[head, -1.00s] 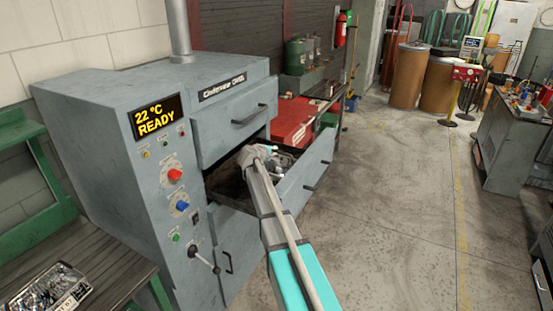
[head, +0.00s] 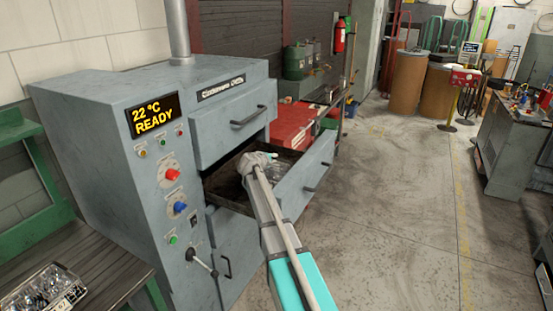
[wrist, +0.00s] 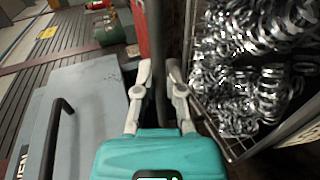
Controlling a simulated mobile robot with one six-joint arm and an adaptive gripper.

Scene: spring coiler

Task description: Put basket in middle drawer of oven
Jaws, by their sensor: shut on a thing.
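The grey oven (head: 110,110) stands at left with its middle drawer (head: 300,180) pulled out. My gripper (head: 262,160) is over the open drawer. In the wrist view my gripper (wrist: 159,72) is shut around a dark upright bar, which looks like part of the basket; the grip itself is partly hidden. The wire basket (wrist: 228,148), full of shiny metal coils, is to the right of the fingers. It lies by the grey drawer wall (wrist: 302,133). In the head view my arm and gripper hide most of the basket. Whether it rests on the drawer floor cannot be told.
The upper drawer (head: 235,122) is shut, just above and behind the open one. A workbench (head: 75,250) with a box of metal parts (head: 42,291) is at lower left. A red cabinet (head: 292,125) stands behind the oven. The floor (head: 400,200) to the right is clear.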

